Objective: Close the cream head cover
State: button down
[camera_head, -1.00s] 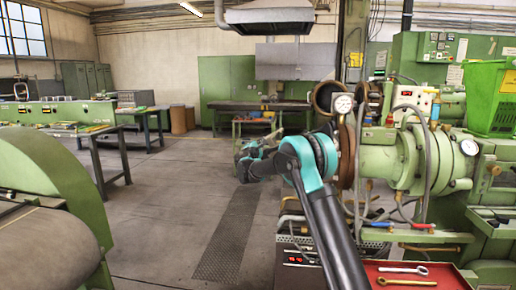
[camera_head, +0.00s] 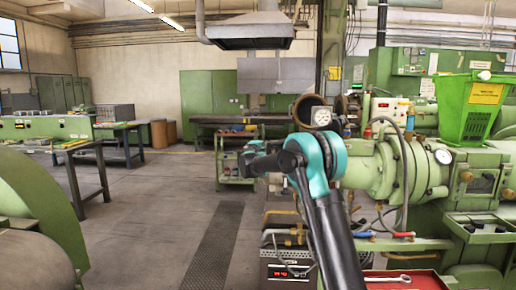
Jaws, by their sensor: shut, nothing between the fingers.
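A round, brown-rimmed open ring or cover (camera_head: 311,112) stands at the front end of the green extruder (camera_head: 375,170), just above my arm's teal joint. I cannot tell for sure that it is the cream head cover; no clearly cream cover shows. A gauge (camera_head: 322,117) sits in front of its lower right edge. My arm reaches up from the bottom, and its teal joint hides part of the extruder's front end. My gripper (camera_head: 248,163) is at the arm's far end, left of and below the ring, apart from it. It is shut and empty; its fingers are small and dark.
A green bin (camera_head: 466,105) sits on the extruder at right. A red tray with a wrench (camera_head: 388,279) lies bottom right. A control box (camera_head: 288,272) stands low beside my arm. A green cart (camera_head: 234,165) stands beyond my gripper. The floor at left centre is clear.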

jog(key=shift+d+r+m, duration=0.15)
jog(key=shift+d+m, duration=0.15)
jog(key=shift+d, duration=0.25)
jog(key=shift+d+r+m, duration=0.15)
jog(key=shift+d+m, duration=0.15)
jog(key=shift+d, duration=0.2)
jog(key=shift+d, duration=0.1)
